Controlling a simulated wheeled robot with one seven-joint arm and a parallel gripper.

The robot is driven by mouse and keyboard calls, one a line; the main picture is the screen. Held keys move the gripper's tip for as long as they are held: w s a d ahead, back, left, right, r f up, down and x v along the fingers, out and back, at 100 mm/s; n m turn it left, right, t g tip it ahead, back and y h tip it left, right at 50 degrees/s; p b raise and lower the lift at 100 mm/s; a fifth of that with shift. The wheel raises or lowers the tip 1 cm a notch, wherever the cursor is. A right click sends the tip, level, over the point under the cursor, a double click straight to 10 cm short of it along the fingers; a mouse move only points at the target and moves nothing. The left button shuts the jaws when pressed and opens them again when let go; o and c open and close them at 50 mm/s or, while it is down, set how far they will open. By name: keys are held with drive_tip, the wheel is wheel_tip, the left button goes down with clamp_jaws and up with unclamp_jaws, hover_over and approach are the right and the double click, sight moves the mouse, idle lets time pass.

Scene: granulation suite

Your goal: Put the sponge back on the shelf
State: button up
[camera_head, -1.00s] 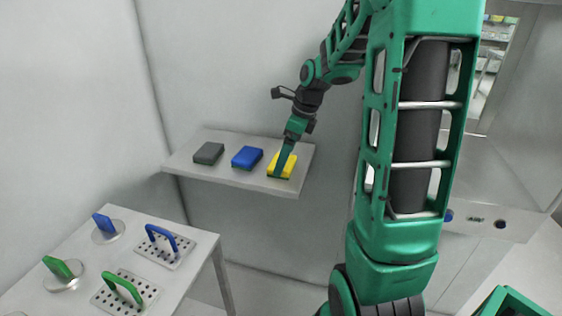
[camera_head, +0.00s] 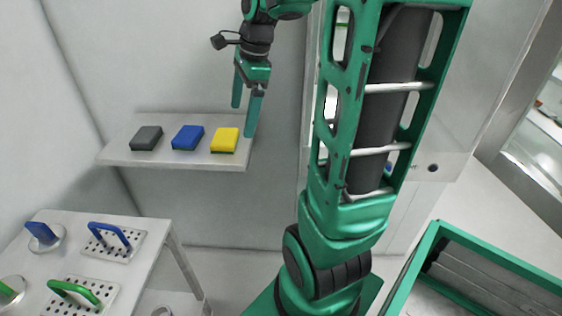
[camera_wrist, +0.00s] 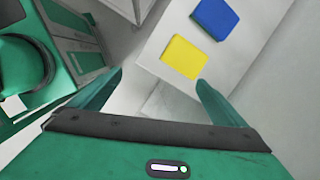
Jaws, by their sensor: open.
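Three sponges sit in a row on the white wall shelf (camera_head: 108,155): a grey sponge (camera_head: 146,138) at the left, a blue sponge (camera_head: 188,137) in the middle and a yellow sponge (camera_head: 224,140) near the right end. The task does not say which sponge is meant. My gripper (camera_head: 246,118) is open and empty, above and to the right of the yellow sponge, apart from it. In the wrist view, the yellow sponge (camera_wrist: 184,57) and the blue sponge (camera_wrist: 215,18) lie beyond the open fingers (camera_wrist: 160,82); the grey sponge is out of that view.
A white table (camera_head: 150,262) at lower left carries perforated plates with a blue handle (camera_head: 109,234) and a green handle (camera_head: 73,290), plus round discs with upright grips. A green-rimmed bin (camera_head: 500,265) stands at lower right. Wall space above the shelf is clear.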

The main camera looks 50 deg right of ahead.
drive_tip(key=s+a+f+n+g, duration=0.1)
drive_tip(key=s+a+f+n, duration=0.1)
drive_tip(key=s+n, duration=0.6)
drive_tip(key=s+a+f+n+g+h, duration=0.1)
drive_tip(key=s+f+n, duration=0.3)
drive_tip(key=s+n, duration=0.5)
drive_tip(key=shift+s+a+f, duration=0.4)
drive_tip(key=shift+s+a, duration=0.1)
drive_tip(key=shift+s, duration=1.1)
